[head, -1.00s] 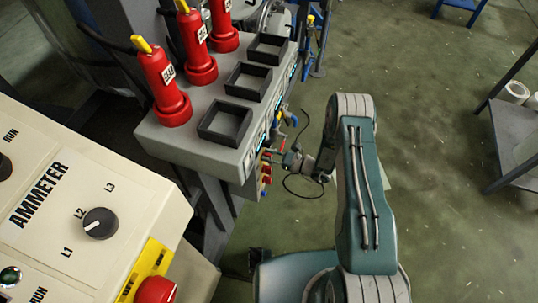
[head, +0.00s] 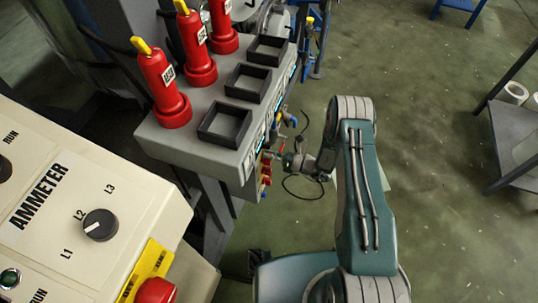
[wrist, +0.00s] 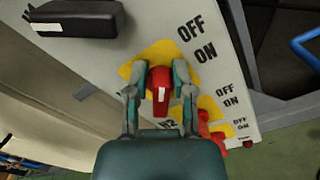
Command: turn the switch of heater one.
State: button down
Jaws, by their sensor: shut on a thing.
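In the wrist view, a red switch handle (wrist: 161,92) stands on a yellow plate (wrist: 150,54) on a pale panel, beside large OFF and ON lettering. My gripper (wrist: 159,70) has one finger on each side of this handle and is shut on it. The handle's own heater label is hidden; an "H2" label shows just below, near a second red switch (wrist: 205,124) on yellow. In the head view, my gripper (head: 284,158) is small, at the front side of the grey control box (head: 190,145). The switch setting is unclear.
A black handle (wrist: 75,18) sticks out of the panel at upper left in the wrist view. In the head view, several red cylinders (head: 163,82) stand on the grey box, and the cream ammeter panel (head: 135,195) is nearer. The green floor (head: 430,140) to the right is mostly clear.

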jog(key=m, duration=0.3)
jog(key=f+m, duration=0.1)
jog(key=m, duration=0.2)
jog(key=shift+w+d+f+m, duration=0.1)
jog(key=shift+w+f+m, duration=0.1)
jog(key=shift+m, duration=0.1)
jog(key=m, duration=0.4)
jog(key=shift+f+m, duration=0.3)
jog(key=shift+f, duration=0.1)
jog(key=shift+s, duration=0.1)
jog(key=c, duration=0.7)
grip_release()
jog(key=shift+o, duration=0.4)
jog(key=shift+w+r, duration=0.15)
jog(key=shift+w, duration=0.05)
